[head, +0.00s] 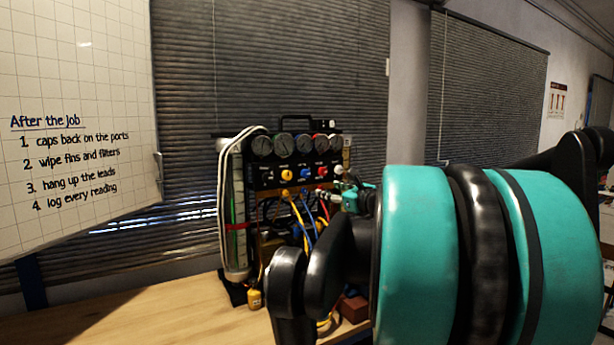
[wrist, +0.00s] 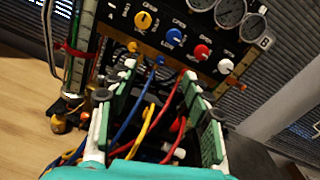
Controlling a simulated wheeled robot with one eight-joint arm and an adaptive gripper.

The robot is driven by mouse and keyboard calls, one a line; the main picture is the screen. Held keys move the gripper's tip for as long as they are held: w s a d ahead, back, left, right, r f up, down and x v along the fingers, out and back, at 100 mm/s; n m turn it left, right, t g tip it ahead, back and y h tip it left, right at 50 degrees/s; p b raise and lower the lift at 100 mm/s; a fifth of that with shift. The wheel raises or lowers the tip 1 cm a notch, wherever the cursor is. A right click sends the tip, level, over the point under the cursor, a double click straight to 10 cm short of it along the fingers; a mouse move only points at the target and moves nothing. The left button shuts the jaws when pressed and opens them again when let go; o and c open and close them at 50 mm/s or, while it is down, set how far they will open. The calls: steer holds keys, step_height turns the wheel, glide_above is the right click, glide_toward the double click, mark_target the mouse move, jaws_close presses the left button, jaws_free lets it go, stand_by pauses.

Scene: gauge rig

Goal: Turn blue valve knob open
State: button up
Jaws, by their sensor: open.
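The blue valve knob (wrist: 174,36) is on the black panel of the gauge rig, between a yellow knob (wrist: 143,19) and a red knob (wrist: 202,52). It also shows in the head view (head: 305,173), small and low on the panel. In the wrist view my gripper (wrist: 160,79) is open, its green-padded fingers apart, with hoses showing between them. The blue knob lies beyond the fingertips, apart from them. In the head view my gripper (head: 347,196) is partly hidden by my arm, at the rig's right side. I cannot tell how far the knob is turned.
A white knob (wrist: 225,66) sits at the panel's right end. A row of gauges (head: 284,145) is above the knobs. Blue, yellow and red hoses (wrist: 150,118) hang below the panel. A clear cylinder (head: 235,215) stands at left. The wooden bench (head: 140,310) is clear at left.

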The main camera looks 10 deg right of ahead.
mark_target(307, 174)
steer(key=shift+m+t, duration=0.3)
steer(key=shift+m, duration=0.4)
steer(key=x, duration=0.5)
steer(key=d+r+x, duration=0.1)
steer(key=x, duration=1.1)
steer(key=shift+w+d+r, duration=0.25)
steer(key=shift+w+d, duration=0.05)
steer(key=shift+w, duration=0.2)
jaws_close()
